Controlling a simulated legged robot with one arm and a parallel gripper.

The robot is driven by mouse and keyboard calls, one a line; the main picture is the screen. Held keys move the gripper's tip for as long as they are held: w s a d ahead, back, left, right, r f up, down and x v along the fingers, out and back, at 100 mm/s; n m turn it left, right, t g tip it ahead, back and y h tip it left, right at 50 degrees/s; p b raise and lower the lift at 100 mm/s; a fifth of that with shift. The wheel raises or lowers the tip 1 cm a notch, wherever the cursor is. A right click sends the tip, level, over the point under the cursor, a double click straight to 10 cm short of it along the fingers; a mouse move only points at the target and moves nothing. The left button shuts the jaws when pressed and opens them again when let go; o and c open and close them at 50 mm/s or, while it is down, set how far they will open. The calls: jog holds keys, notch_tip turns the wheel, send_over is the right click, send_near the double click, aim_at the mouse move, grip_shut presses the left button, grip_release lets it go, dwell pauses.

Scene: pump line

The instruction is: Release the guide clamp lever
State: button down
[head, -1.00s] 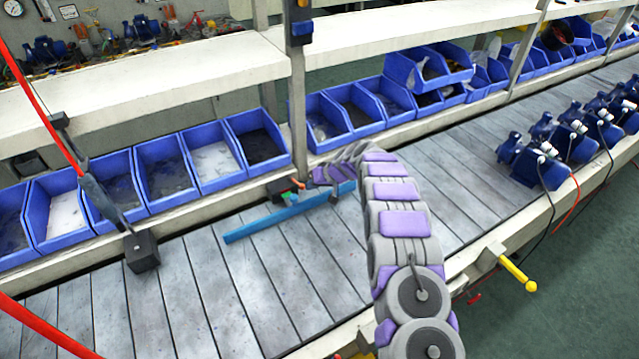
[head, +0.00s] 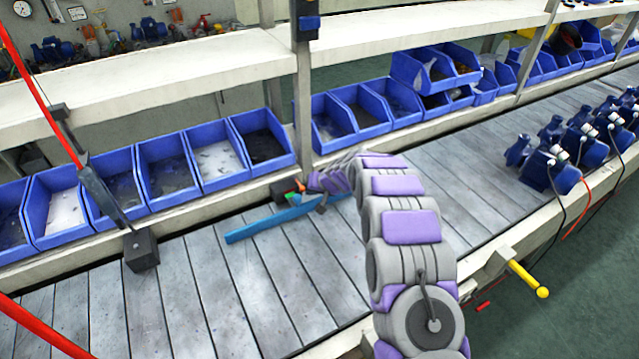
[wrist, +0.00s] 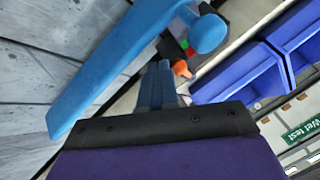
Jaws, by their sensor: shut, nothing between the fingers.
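A long blue guide bar (head: 262,226) lies slantwise over the grey conveyor slats; it also shows in the wrist view (wrist: 105,70), with a rounded blue knob (wrist: 208,34) by its upper end. A small orange piece (wrist: 181,69), possibly the clamp lever's tip, sits beyond my fingertips, near a dark block with red and green spots (wrist: 187,45). In the head view the orange piece (head: 300,186) is by the conveyor's far edge. My gripper (wrist: 157,70) is shut and empty, close beside the bar and the orange piece. Contact cannot be told.
Blue bins (head: 215,155) line the conveyor's far side under a white shelf (head: 150,75). Blue pumps (head: 550,165) with cables stand on the right. A yellow-ended handle (head: 530,280) juts from the near edge. Red bars cross the left. The slats (head: 190,290) at lower left are clear.

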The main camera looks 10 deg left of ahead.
jog(key=shift+w+r+p, duration=0.15)
jog(key=shift+w+p, duration=0.35)
jog(key=shift+w, duration=0.05)
jog(key=shift+w+d, duration=0.15)
jog(key=shift+w, duration=0.05)
jog(key=p+v, duration=0.2)
jog(key=v, duration=1.5)
jog(key=s+r+g, duration=0.2)
jog(key=s+r, duration=0.5)
jog(key=s, duration=0.3)
jog(key=s+d+r+g+h, duration=0.1)
jog(key=s+d, duration=0.5)
jog(key=s, duration=0.7)
jog(key=s+d+r+m+g+h, duration=0.1)
jog(key=s+d, duration=0.6)
jog(key=s, duration=0.7)
jog(key=s+d+r+g+h, duration=0.2)
jog(key=s+d, duration=0.4)
jog(key=s, duration=0.8)
jog(key=shift+s+d+r+m+g+h, duration=0.3)
jog(key=shift+r+m+h, duration=0.15)
jog(key=shift+h, duration=0.75)
